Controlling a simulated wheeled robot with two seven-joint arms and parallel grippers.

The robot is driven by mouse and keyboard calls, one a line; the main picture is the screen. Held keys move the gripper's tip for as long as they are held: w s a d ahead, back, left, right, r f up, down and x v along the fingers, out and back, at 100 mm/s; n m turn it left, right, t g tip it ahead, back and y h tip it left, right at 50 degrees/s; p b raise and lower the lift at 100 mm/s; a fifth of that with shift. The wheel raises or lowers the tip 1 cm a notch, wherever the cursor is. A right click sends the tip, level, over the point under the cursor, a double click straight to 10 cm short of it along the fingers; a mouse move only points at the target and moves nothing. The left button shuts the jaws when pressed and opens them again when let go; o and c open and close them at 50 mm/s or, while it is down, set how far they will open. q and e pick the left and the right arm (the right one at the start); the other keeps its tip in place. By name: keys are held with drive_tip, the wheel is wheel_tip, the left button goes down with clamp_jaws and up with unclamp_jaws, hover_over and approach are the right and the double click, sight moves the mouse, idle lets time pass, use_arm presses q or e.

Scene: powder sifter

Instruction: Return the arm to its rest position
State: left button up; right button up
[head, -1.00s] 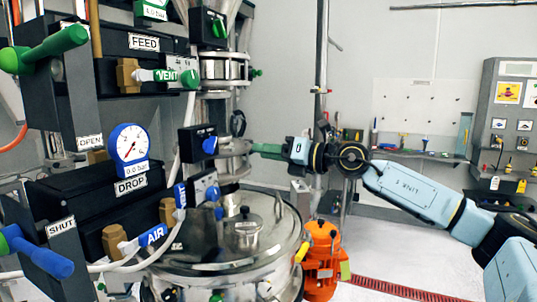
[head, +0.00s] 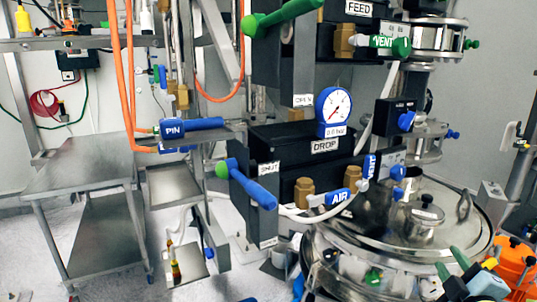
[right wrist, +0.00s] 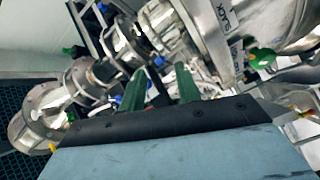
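My right gripper (head: 449,262) is at the bottom right of the head view, low in front of the round steel vessel. Its two green fingers also show in the right wrist view (right wrist: 160,88), apart with nothing between them. The black box with a blue knob (head: 405,120) stands above the vessel, well away from the gripper. Most of my right arm is outside the head view. My left gripper is not in view.
The steel vessel (head: 345,240) fills the lower right, with an orange motor (head: 513,262) beside it. The valve panel has a blue gauge (head: 334,112) and blue and green handles. A steel table (head: 80,165) stands at left. Grey floor is open at lower left.

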drive_tip(key=s+a+f+m+g, duration=0.3)
drive_tip(key=s+a+f+g, duration=0.1)
drive_tip(key=s+f, duration=0.25)
drive_tip(key=s+a+f+m+g, duration=0.3)
drive_tip(key=s+f+g, duration=0.15)
drive_tip(key=f, duration=0.35)
drive_tip(key=s+a+f+m+g+y, duration=0.2)
drive_tip(key=s+a+f+g+y, duration=0.3)
drive_tip(key=s+a, duration=0.65)
wheel_tip(320, 180, down, 27)
drive_tip(key=s+g+b, duration=0.2)
drive_tip(key=s, duration=0.1)
drive_tip(key=s+d+f+b, duration=0.2)
drive_tip(key=s+f, duration=1.4)
drive_tip(key=f, duration=0.1)
drive_tip(key=shift+s+d+g, duration=0.2)
drive_tip(key=shift+d+g, duration=0.15)
